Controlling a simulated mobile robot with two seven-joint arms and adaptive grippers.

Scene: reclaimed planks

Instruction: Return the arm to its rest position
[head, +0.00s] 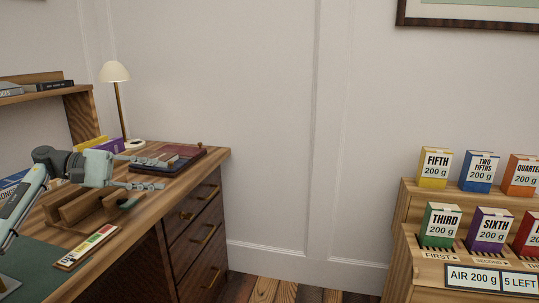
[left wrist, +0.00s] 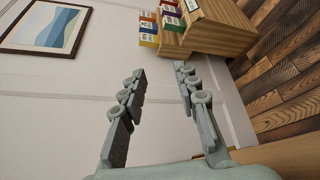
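My left arm (head: 22,208) comes in from the left over the wooden desk. My left gripper (head: 158,173) is held above the desk, its fingers pointing right. In the left wrist view its two fingers (left wrist: 160,72) stand apart with nothing between them, and the wall and floor show beyond. My right arm and gripper are not in view.
Beneath the gripper are a slotted wooden block (head: 75,211) and a colour-striped card (head: 87,246). A dark tray (head: 190,162) and a lamp (head: 115,72) stand behind. A stepped shelf (head: 399,222) with coloured boxes is at right. Floor between is clear.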

